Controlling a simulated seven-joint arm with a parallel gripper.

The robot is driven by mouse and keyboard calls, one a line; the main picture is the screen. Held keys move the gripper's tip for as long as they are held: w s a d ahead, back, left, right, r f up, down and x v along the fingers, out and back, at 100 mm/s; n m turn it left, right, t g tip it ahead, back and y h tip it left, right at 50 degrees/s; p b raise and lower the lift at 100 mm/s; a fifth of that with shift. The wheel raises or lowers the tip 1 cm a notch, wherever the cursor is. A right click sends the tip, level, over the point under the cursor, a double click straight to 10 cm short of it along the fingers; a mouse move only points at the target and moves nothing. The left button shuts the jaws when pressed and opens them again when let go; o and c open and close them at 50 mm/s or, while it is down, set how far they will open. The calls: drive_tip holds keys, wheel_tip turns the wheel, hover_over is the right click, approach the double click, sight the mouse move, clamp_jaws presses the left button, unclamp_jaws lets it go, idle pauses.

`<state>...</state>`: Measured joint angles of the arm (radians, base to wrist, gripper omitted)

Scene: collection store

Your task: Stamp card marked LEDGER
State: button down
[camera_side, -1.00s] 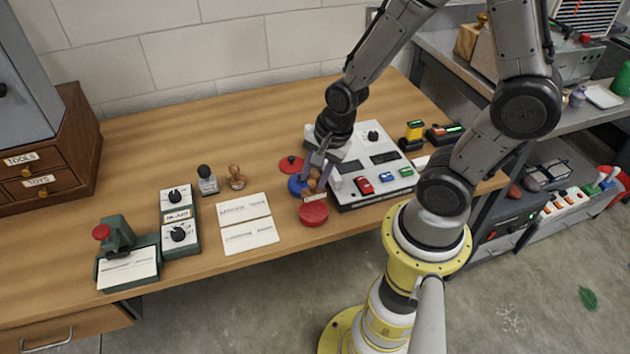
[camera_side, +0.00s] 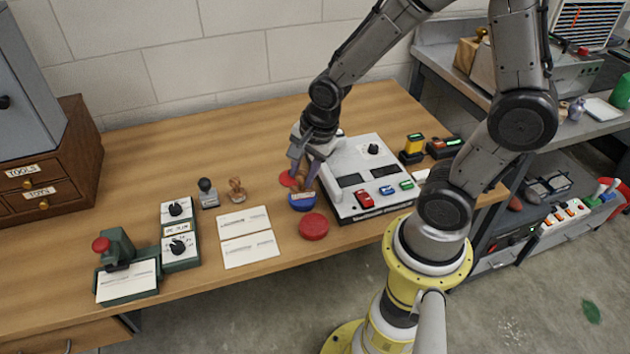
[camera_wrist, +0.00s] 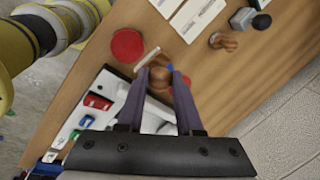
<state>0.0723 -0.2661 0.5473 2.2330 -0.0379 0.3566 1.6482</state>
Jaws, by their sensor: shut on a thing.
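My gripper (camera_side: 304,178) is shut on a wooden-handled stamp (camera_wrist: 159,80) with a pale label strip on its side. It holds the stamp upright over a blue ink pad (camera_side: 302,204); I cannot tell whether they touch. A red round thing (camera_side: 289,179) lies just behind, and a thick red round pad (camera_side: 313,226) lies in front, also in the wrist view (camera_wrist: 127,45). Two white cards, a back one (camera_side: 244,222) and a front one (camera_side: 250,249), lie to the left. Their print is too small to read, so I cannot tell which is LEDGER.
A black-handled stamp (camera_side: 207,192) and another wooden stamp (camera_side: 236,189) stand behind the cards. A two-dial box (camera_side: 179,235) and a green device (camera_side: 127,270) holding a card are at left. A grey button console (camera_side: 372,180) stands close right of my gripper.

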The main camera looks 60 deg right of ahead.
drive_tip(key=w+a, duration=0.4)
drive_tip(key=w, duration=0.8)
drive_tip(key=shift+n, duration=0.7)
drive_tip(key=shift+w+a+f, duration=0.4)
drive_tip(key=shift+a+f, duration=0.45)
drive_tip(key=shift+f, duration=0.65)
drive_tip(key=shift+w+a+f, duration=0.35)
drive_tip(key=shift+a+f, duration=0.5)
drive_tip(key=shift+f, duration=0.7)
drive_tip(key=shift+w+a+f, duration=0.4)
drive_tip(key=shift+a+f, duration=0.45)
drive_tip(key=shift+f, duration=0.65)
drive_tip(key=shift+f, duration=0.55)
wheel_tip(320, 180, up, 7)
